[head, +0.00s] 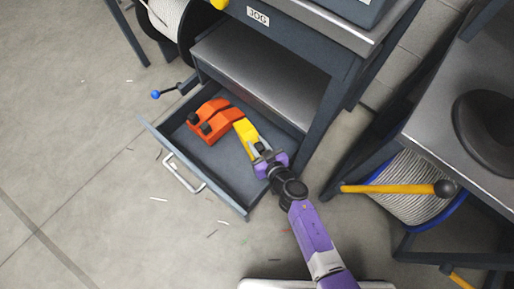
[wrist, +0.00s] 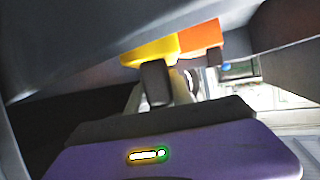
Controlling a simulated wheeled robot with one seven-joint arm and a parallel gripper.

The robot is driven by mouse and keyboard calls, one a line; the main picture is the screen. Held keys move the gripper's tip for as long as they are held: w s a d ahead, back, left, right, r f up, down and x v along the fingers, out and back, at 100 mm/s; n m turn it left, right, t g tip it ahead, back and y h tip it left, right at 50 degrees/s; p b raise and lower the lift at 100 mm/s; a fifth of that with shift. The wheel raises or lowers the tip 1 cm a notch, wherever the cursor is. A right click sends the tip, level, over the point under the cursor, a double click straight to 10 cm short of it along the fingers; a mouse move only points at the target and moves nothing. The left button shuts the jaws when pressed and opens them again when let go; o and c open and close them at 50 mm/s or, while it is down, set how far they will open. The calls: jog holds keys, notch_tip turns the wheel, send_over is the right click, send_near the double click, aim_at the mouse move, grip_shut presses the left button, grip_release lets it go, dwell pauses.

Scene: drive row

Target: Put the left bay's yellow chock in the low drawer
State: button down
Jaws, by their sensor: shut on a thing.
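The low drawer (head: 233,193) is pulled out at the bottom of the bench. The yellow chock (head: 245,131) is inside the drawer's outline, at the end of my gripper (head: 262,152), which is shut on it. In the wrist view the yellow chock (wrist: 150,50) lies just beyond the dark fingers of my gripper (wrist: 156,82). An orange chock (head: 212,120) with dark knobs lies in the drawer right beside the yellow one; it also shows in the wrist view (wrist: 200,38). Whether the yellow chock touches the drawer floor cannot be told.
The drawer's pale handle (head: 184,176) faces the open floor at left. A blue-tipped lever (head: 156,95) sticks out above the drawer. A bench plate reads 300 (head: 258,16). At right, a cable reel (head: 410,188) and yellow-handled bar (head: 385,188) stand by another bench (head: 455,125).

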jog(key=shift+f+b, duration=0.9)
jog(key=shift+f, duration=0.3)
jog(key=shift+f, duration=0.1)
jog(key=c, duration=1.1)
grip_release()
jog(key=shift+s+r, duration=0.1)
jog(key=shift+r, duration=0.1)
jog(key=shift+p+v, duration=3.65)
jog(key=shift+v, duration=2.25)
